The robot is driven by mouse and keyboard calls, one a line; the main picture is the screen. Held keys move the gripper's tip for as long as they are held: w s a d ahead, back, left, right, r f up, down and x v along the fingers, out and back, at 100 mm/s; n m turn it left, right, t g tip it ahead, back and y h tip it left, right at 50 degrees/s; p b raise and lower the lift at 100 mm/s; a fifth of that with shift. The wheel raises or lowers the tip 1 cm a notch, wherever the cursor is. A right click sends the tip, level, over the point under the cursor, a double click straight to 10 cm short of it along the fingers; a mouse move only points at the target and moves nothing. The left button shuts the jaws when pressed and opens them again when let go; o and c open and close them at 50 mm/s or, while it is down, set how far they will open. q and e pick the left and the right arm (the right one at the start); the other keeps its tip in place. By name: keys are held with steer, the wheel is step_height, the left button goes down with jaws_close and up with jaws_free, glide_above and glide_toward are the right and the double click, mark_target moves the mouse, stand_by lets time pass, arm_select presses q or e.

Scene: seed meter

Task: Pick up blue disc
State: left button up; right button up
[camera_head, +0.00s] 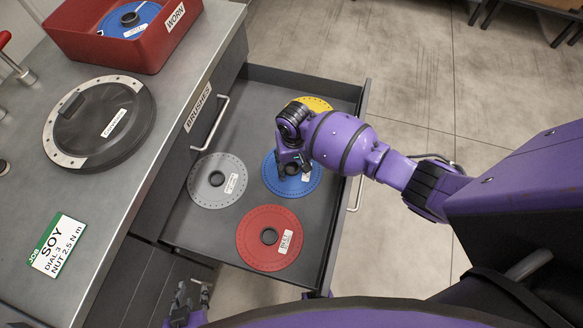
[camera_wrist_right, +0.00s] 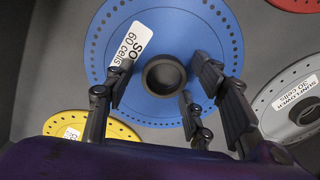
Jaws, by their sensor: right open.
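The blue disc (camera_head: 310,184) lies flat in the open drawer, partly covered in the head view by my right gripper (camera_head: 292,168). In the right wrist view the blue disc (camera_wrist_right: 215,40) has a dark raised hub in its middle and a white label reading "60 cells". My right gripper (camera_wrist_right: 163,85) is open, its fingers spread to either side of the hub with space between. I cannot tell how far above the disc they are. My left gripper (camera_head: 190,303) is at the bottom of the head view, empty, fingers apart.
The drawer (camera_head: 205,237) also holds a grey disc (camera_head: 205,193), a red disc (camera_head: 255,247) and a yellow disc (camera_head: 316,103). On the bench, a red WORN bin (camera_head: 105,50) holds another blue disc (camera_head: 115,22). A black round cover (camera_head: 125,95) and a SOY card (camera_head: 58,245) lie there.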

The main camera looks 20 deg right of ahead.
steer(key=c, duration=1.1)
steer(key=shift+r, duration=0.1)
steer(key=shift+c, duration=0.2)
